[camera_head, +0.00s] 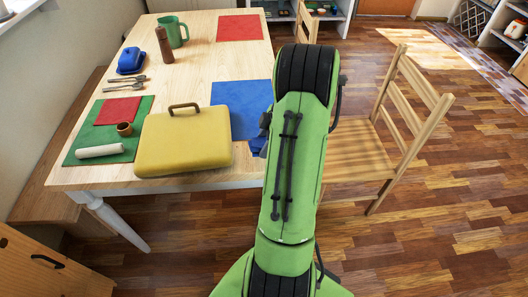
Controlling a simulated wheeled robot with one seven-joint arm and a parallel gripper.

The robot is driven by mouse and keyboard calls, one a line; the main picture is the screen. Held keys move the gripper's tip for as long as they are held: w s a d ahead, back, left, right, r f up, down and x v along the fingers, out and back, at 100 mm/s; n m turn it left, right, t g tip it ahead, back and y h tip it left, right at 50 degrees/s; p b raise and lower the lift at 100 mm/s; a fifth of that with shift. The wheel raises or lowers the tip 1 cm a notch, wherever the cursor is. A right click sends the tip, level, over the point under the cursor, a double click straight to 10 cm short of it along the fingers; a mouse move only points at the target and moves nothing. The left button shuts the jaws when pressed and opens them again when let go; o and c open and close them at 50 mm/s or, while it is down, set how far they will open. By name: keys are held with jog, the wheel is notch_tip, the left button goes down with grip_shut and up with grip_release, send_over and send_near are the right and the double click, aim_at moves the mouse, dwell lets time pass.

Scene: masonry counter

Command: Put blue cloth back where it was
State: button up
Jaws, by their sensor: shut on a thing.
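A small dark-blue patch, which looks like part of the blue cloth (258,146), shows at the left side of my green arm, by the table's right front corner. My gripper is mostly hidden behind the arm; only a dark part of it (265,120) seems to show above the blue patch. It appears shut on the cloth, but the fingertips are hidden. A green mat (84,148) lies at the table's left front, with a folded red cloth (118,110), a small brown cup (124,129) and a white roll (99,151) on it.
A yellow case (185,142) overlaps the green mat's right side. A blue mat (241,106) lies behind it, a red mat (240,28) farther back. A blue butter dish (131,60), cutlery, brown bottle (165,46) and green mug (173,31) stand left. A chair (385,130) stands right.

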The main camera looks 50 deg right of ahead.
notch_tip(320, 180, down, 4)
jog(key=shift+r+b, duration=0.25)
jog(key=shift+b, duration=0.15)
jog(key=shift+r, duration=0.15)
jog(key=o, duration=1.2)
